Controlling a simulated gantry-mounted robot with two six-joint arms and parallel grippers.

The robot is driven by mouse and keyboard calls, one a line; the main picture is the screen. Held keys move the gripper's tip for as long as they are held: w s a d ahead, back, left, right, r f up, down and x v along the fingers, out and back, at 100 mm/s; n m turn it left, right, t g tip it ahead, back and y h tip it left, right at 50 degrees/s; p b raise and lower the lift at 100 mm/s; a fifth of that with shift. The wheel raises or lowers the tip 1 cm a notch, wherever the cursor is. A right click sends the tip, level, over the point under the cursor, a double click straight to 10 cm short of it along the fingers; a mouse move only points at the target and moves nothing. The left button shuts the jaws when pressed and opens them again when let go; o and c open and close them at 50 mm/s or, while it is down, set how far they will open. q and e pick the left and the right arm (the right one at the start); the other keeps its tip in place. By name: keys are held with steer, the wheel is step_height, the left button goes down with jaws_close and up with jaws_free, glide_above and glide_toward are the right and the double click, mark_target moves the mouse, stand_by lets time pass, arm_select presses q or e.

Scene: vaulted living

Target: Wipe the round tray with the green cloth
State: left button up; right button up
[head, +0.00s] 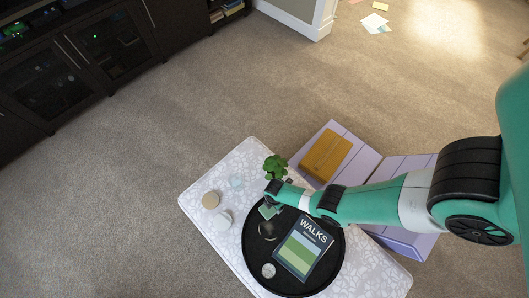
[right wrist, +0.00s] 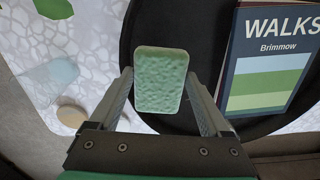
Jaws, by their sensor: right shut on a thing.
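The round black tray (head: 250,246) lies on a pale patterned table; part of it also shows in the right wrist view (right wrist: 205,22). The green cloth (right wrist: 160,82), a small pale-green textured pad, sits between the fingers of my right gripper (right wrist: 160,76), which is shut on it. In the head view the cloth (head: 267,211) shows at the tray's upper-left part, below my right gripper (head: 273,196). I cannot tell whether the cloth touches the tray. A book titled WALKS (head: 302,248) lies on the tray's right side. My left gripper is not in view.
A dark round item (head: 267,231) and a pale round item (head: 268,270) are on the tray. A plant (head: 276,166), a tan disc (head: 211,199), a white item (head: 224,218) and a clear item (head: 237,183) stand on the table (head: 212,234). A wooden box (head: 326,155) lies beyond.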

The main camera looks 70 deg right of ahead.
steer(key=s, duration=0.1)
steer(key=s+a, duration=0.2)
steer(key=shift+s+f+n, duration=0.15)
steer(key=shift+f+n, duration=0.15)
steer(key=shift+f, duration=0.1)
